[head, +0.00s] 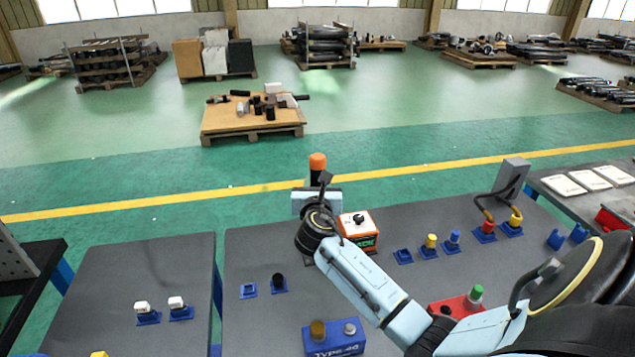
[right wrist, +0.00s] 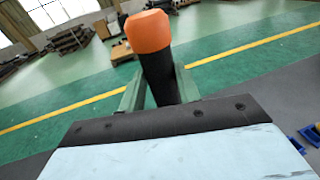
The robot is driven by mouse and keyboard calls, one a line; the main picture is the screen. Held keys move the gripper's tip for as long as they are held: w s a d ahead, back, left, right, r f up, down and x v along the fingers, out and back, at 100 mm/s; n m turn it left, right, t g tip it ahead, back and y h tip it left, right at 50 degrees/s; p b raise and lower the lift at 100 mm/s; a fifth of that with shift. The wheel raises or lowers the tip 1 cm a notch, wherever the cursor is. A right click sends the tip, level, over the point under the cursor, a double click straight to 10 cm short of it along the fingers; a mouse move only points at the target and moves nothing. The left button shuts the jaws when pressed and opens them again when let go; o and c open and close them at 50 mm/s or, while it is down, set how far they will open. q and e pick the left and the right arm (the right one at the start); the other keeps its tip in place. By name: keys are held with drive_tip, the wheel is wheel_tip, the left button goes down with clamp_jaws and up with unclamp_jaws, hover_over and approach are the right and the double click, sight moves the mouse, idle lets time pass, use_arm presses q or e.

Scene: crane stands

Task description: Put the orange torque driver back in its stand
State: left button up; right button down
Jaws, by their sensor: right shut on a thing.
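The orange torque driver (head: 317,163) has an orange cap on a black body. My right gripper (head: 317,188) is shut on the black body and holds it up above the far edge of the dark table (head: 270,250). In the right wrist view the driver (right wrist: 148,33) stands up between the green fingers (right wrist: 158,92), its cap clear above them and leaning slightly. Its lower end is hidden. Blue stands that look empty are at the middle right (head: 403,257) and at the left (head: 248,291). I cannot tell which is the driver's. My left gripper is not in view.
A white and orange box (head: 359,230) stands just right of my right gripper. Blue stands with yellow (head: 430,242) and blue (head: 453,237) tools are further right. A blue block (head: 334,343) and a red block (head: 452,304) stand nearer. My right forearm crosses the table.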

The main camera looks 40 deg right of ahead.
drive_tip(key=shift+f+b, duration=1.45)
drive_tip(key=shift+f, duration=0.8)
drive_tip(key=c, duration=1)
unclamp_jaws()
drive_tip(key=shift+o, duration=0.4)
drive_tip(key=shift+f, duration=0.3)
drive_tip(key=p+v, duration=0.3)
drive_tip(key=v, duration=0.2)
drive_tip(key=shift+r, duration=0.15)
drive_tip(key=v, duration=1.3)
drive_tip(key=shift+a, duration=0.15)
drive_tip(key=shift+s, duration=0.2)
